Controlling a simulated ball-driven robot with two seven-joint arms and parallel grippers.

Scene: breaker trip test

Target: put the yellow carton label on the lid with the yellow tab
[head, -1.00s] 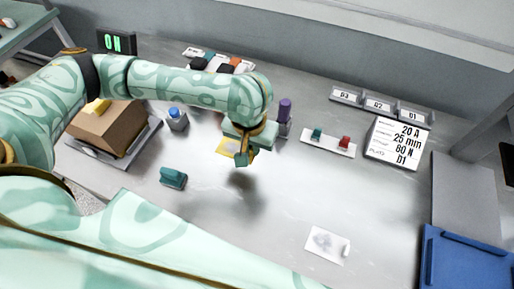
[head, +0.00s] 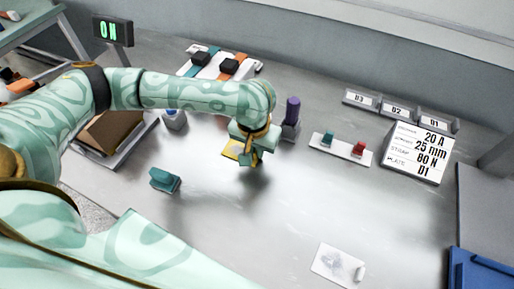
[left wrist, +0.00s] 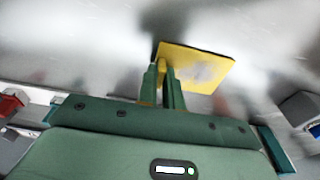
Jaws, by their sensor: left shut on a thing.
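The yellow carton label (left wrist: 203,68) is a flat square plate with a pale smudge and a small tab. My left gripper (left wrist: 163,80) is shut on that tab, at the plate's left edge in the wrist view. In the head view the label (head: 231,151) shows beside the left gripper (head: 247,160), above the middle of the table; its exact height is unclear. The brown carton (head: 108,132) stands at the left, partly behind my left arm. No yellow tab shows on its lid now. My right gripper is not in view.
A purple-handled stamp (head: 292,112) stands just right of the gripper. A teal block (head: 165,180) and a blue-topped bottle (head: 174,119) are to its left. A white strip with teal and red pieces (head: 341,150) lies right.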

